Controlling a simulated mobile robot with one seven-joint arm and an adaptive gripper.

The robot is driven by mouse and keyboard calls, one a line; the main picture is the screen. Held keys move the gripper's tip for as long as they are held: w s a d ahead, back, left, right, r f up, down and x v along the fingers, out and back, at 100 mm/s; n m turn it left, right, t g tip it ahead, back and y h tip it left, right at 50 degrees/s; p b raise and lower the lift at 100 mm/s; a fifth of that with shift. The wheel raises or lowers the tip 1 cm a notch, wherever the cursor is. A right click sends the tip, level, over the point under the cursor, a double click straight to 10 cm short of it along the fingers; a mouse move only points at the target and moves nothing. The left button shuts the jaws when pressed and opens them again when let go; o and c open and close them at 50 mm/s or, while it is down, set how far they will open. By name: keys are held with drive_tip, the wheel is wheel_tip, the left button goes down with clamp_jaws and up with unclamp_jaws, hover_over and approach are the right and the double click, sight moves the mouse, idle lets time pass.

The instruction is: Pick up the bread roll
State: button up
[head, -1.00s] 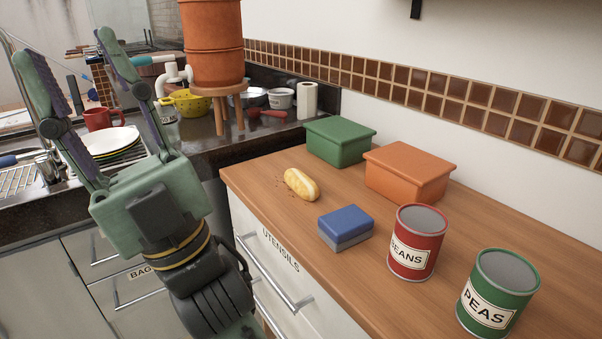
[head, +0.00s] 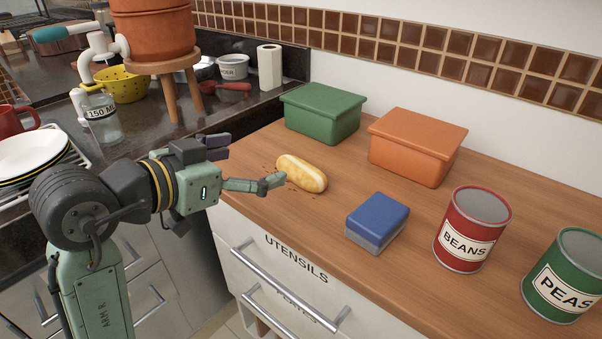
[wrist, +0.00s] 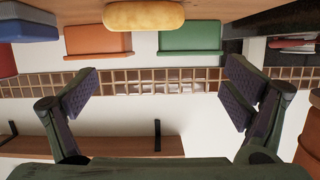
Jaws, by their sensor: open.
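The bread roll (head: 302,173) is pale golden and lies on the wooden counter near its left edge, with crumbs around it. My gripper (head: 250,162) is open and empty, just left of the roll, with its fingers pointing toward it. One fingertip appears close to the roll's near end; I cannot tell whether it touches. In the wrist view the roll (wrist: 144,15) is at the top of the picture, above the gap between the two spread fingers (wrist: 158,95).
A green bin (head: 322,112) and an orange bin (head: 416,146) stand behind. A beans can (head: 472,229) and a peas can (head: 567,276) stand at right. A drawer front (head: 285,262) lies below the counter edge.

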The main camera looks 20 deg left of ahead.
sight(294, 172)
drive_tip(key=shift+s+d+f+m+g+h, duration=0.15)
drive_tip(key=shift+d+f+g, duration=0.2)
drive_tip(key=shift+f, duration=0.25)
drive_tip(key=shift+s+d+f+m+g+h, duration=0.2)
drive_tip(key=shift+f+g, duration=0.25)
drive_tip(key=shift+f, duration=0.15)
drive_tip(key=x, duration=0.4)
drive_tip(key=shift+d+r+p, duration=0.1)
drive_tip(key=shift+p, duration=0.2)
drive_tip(key=shift+p+x, duration=0.6)
drive_tip(key=shift+x, duration=2.45)
drive_tip(key=shift+c, duration=0.3)
drive_tip(key=c, duration=0.7)
drive_tip(key=shift+c, duration=0.2)
